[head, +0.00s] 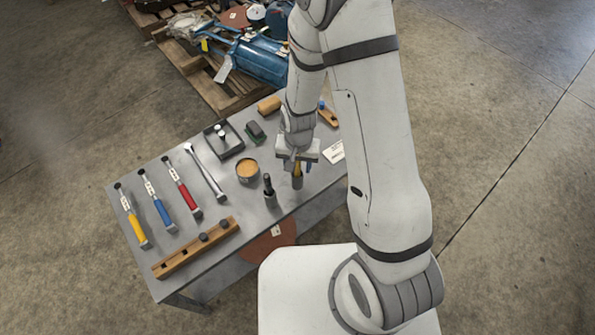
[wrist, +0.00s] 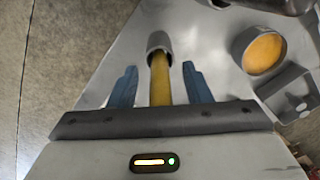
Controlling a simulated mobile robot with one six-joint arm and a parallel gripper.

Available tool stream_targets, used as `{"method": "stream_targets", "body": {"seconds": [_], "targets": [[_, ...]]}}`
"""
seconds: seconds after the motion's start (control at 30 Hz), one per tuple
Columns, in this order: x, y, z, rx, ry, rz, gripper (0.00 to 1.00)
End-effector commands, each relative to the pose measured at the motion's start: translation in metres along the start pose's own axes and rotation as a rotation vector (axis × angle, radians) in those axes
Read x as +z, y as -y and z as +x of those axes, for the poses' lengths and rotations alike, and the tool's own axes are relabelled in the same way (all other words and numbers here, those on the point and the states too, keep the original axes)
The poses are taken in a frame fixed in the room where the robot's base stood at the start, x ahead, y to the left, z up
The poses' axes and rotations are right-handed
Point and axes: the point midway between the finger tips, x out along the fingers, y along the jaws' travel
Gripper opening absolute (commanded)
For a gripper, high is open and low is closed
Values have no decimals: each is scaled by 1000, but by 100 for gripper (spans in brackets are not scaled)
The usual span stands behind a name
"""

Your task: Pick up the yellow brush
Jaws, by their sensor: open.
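A yellow stick-like handle stands in a grey cup in the head view, under my gripper; I take it for the yellow brush (head: 297,169). It also shows in the wrist view (wrist: 160,82), rising from the grey cup (wrist: 159,43). Any bristles are hidden. My gripper (wrist: 158,68) is open, with one blue finger on each side of the yellow handle and a gap on both sides. In the head view my gripper (head: 298,163) is at the table's right part, partly hidden by its own body.
The grey table (head: 225,215) also bears a dark-handled item in a cup (head: 268,185), a round tin (head: 248,171), a black tray (head: 224,141) and a wooden rack (head: 197,248). Yellow (head: 136,226), blue and red tools lie left. A loaded pallet (head: 215,92) stands behind.

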Motion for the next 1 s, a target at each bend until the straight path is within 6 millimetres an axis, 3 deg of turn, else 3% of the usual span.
{"method": "stream_targets", "body": {"seconds": [0.13,0.67,1.0], "targets": [[0,0,0,0,0,-1,43],[0,0,-1,0,0,-2,0],[0,1,-6,-1,-1,-2,0]]}}
